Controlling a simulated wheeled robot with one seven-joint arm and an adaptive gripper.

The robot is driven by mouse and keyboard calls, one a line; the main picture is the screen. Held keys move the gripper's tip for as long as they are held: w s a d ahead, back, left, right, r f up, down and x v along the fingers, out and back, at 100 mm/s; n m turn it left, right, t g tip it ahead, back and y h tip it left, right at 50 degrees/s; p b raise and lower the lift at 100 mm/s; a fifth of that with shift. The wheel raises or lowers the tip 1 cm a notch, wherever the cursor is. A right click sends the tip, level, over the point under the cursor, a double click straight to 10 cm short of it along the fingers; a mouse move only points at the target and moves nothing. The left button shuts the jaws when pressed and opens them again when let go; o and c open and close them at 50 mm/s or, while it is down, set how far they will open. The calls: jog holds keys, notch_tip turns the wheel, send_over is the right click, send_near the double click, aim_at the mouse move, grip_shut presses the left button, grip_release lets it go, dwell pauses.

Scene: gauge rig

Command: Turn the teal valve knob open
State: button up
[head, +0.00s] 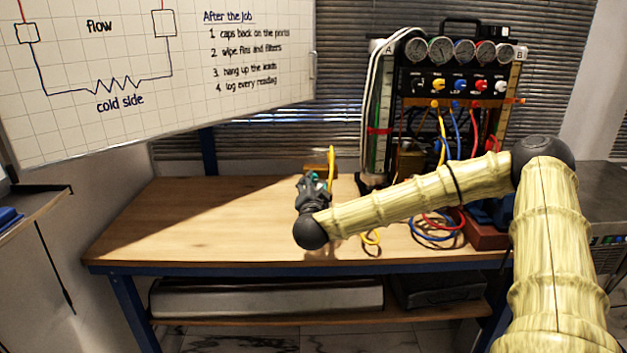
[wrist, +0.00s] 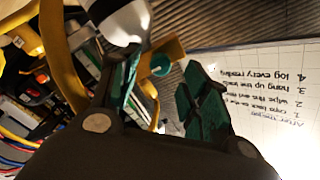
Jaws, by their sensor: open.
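The teal valve knob (wrist: 160,66) shows in the wrist view as a small round teal shape beside yellow parts, between and beyond my fingertips. In the head view only a bit of teal shows among my fingers, and I cannot tell knob from finger pads there. My gripper (head: 315,181) is over the middle of the bench, towards its back. In the wrist view my gripper (wrist: 162,88) is open, with dark green pads on both sides and nothing held. I cannot tell whether a finger touches the knob. The valve's body is mostly hidden.
A yellow hose (head: 331,160) rises just behind my gripper. The gauge rig (head: 455,75) with coloured hoses stands at the back right of the wooden bench (head: 160,225). A whiteboard (head: 150,60) hangs at the upper left. The bench's left half is clear.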

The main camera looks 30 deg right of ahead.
aim_at(313, 180)
jog(key=shift+x, duration=2.1)
grip_shut()
